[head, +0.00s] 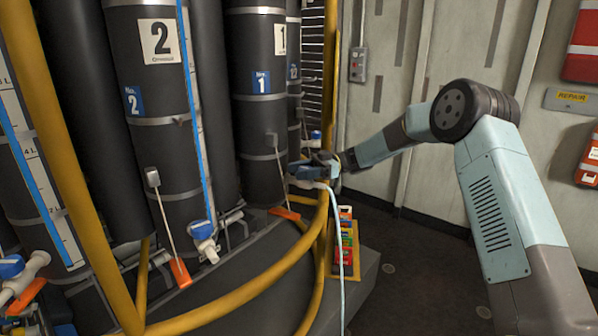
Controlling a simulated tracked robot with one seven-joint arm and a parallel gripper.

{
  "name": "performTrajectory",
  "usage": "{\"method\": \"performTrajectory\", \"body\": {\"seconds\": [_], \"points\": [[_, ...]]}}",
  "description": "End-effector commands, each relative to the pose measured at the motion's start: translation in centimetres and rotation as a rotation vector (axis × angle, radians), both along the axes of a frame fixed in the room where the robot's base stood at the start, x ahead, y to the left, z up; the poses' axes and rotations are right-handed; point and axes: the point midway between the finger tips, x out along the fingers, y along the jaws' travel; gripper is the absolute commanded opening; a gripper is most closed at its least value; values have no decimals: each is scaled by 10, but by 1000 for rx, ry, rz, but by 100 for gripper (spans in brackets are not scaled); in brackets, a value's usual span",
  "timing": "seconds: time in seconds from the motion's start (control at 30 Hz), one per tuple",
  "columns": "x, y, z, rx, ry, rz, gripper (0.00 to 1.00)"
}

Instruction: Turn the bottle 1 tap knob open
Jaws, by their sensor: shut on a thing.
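Bottle 1 (254,120) is a tall black cylinder with a white "1" plate and a blue "No. 1" label, in the middle of the head view. My gripper (309,169) is at its lower right, around the height of its tap, and comes in from the right. It is shut on the bottle 1 tap knob, which is mostly hidden between the jaws. A white tap part (305,185) shows just below the gripper. The knob's exact angle cannot be told.
Bottle 2 (150,100) stands left, with its own blue-knobbed tap (202,229). A curved yellow rail (240,295) runs in front of the bottles, and a yellow post (330,70) stands behind the gripper. A pale hose (339,240) hangs below the gripper. Dark floor (420,260) is open to the right.

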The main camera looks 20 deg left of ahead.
Motion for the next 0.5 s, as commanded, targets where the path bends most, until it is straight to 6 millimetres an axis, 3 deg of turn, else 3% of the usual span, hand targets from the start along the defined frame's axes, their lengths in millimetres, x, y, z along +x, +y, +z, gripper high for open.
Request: {"method": "performTrajectory", "body": {"seconds": [0.5], "points": [[1, -2, 2, 5, -5, 156, 20]]}}
